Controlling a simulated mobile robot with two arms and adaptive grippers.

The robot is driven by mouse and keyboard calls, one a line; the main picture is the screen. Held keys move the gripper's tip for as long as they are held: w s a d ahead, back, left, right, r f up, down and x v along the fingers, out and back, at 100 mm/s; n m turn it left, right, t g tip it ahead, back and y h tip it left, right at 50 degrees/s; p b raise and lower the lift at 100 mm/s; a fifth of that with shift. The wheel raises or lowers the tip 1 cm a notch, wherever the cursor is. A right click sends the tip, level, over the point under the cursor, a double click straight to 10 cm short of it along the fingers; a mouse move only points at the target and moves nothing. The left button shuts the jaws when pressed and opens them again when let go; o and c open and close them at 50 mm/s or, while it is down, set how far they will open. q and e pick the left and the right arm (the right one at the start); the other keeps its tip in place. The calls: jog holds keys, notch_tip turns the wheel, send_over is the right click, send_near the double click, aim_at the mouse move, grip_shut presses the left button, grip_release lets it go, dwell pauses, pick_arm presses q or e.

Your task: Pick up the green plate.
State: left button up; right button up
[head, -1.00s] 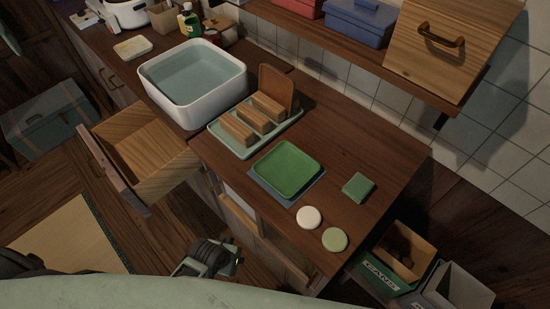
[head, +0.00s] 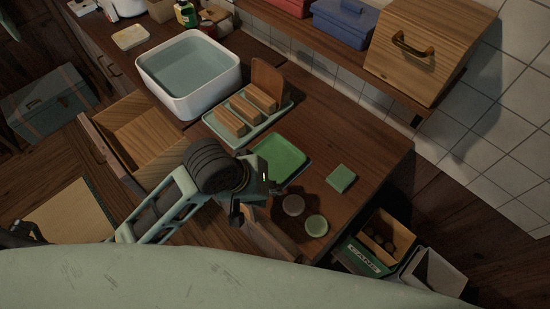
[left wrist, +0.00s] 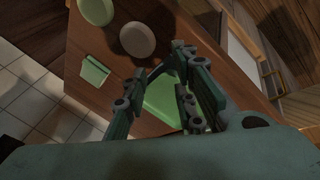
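The green plate (head: 280,155) is square and lies on the wooden counter, with its near left part hidden behind my left gripper in the head view. My left gripper (head: 238,214) is over the counter's front edge, beside the plate. In the left wrist view the left gripper (left wrist: 158,62) has its fingers spread apart with nothing held. Part of the plate (left wrist: 160,100) shows between and beyond them. My right gripper is not in view.
A dish rack (head: 213,122) with wooden blocks and a white basin (head: 148,82) stand behind the plate. A green sponge-like block (head: 341,178), a pale disc (head: 293,205) and a green disc (head: 316,225) lie to its right. An open drawer (head: 120,160) juts out at left.

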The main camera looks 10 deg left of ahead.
aim_at(275, 160)
pick_arm(q)
jog(key=w+a+r+n+g+y, duration=0.1)
jog(key=w+a+n+g+y, duration=0.15)
jog(key=w+a+n, duration=0.55)
jog(key=shift+n+t, duration=0.25)
jog(key=shift+n, duration=0.25)
jog(key=shift+d+f+p, duration=0.2)
jog(key=shift+d+f, duration=0.15)
jog(key=shift+f, duration=0.7)
jog(key=shift+d+f+p, duration=0.2)
jog(key=shift+d+f, duration=0.1)
jog(key=shift+f, duration=0.7)
jog(key=shift+d+f+p, duration=0.2)
jog(key=shift+d+f, duration=0.15)
jog(key=shift+f, duration=0.7)
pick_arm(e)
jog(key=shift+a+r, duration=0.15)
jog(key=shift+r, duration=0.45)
pick_arm(q)
jog(key=shift+c, duration=0.5)
grip_shut()
jog(key=shift+w, duration=0.1)
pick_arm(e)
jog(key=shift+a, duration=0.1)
